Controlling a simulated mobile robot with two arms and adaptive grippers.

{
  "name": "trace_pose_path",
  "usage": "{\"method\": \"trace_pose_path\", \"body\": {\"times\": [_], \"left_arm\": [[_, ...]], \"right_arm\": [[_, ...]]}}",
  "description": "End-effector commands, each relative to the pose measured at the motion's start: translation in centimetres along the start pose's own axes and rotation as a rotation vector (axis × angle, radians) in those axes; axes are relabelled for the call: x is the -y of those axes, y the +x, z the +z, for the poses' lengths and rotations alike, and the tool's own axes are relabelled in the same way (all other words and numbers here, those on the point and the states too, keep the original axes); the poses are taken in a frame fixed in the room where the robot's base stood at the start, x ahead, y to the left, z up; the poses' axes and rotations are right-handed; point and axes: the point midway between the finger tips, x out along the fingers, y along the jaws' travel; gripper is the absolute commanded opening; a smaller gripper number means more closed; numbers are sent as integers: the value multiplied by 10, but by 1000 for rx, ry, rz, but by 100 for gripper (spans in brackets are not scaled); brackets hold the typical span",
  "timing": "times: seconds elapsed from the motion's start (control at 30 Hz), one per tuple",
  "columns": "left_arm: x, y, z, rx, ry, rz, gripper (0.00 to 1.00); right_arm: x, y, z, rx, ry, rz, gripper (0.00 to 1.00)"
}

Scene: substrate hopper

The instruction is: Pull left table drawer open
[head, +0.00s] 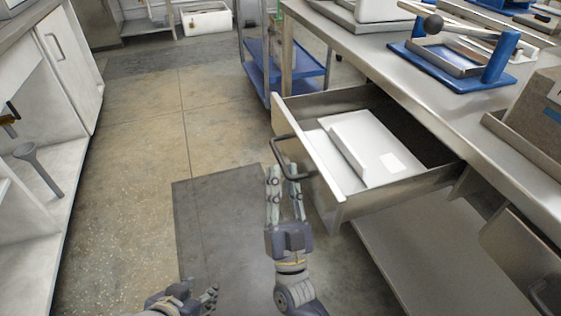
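The left table drawer (385,205) is a metal drawer pulled well out from under the steel table. A white open box or tray (350,150) lies inside it. Its dark bar handle (279,160) is on the front panel (308,150). My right gripper (285,180) is at the lower end of the handle, with its two fingers apart and the bar close to the fingertips. Whether the fingers touch the bar is unclear. My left gripper (205,295) is low at the bottom edge, away from the drawer and empty; its finger gap is hard to make out.
The steel table (440,95) carries a blue-framed press (465,70) and a grey box (540,115). A second drawer (520,255) is at the right. White cabinets (60,100) line the left. A blue cart (290,65) stands behind the drawer. The floor between is clear.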

Motion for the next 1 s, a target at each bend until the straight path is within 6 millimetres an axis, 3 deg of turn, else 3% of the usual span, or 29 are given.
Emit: {"method": "trace_pose_path", "body": {"times": [0.2, 0.4, 1.0], "left_arm": [[0, 0, 0, 0, 0, 0, 40], [0, 0, 0, 0, 0, 0, 40], [0, 0, 0, 0, 0, 1, 40]], "right_arm": [[0, -49, 1, 5, 0, 0, 18], [0, -76, 1, 3, -2, 0, 18], [0, -84, 0, 1, -1, 0, 18]]}}
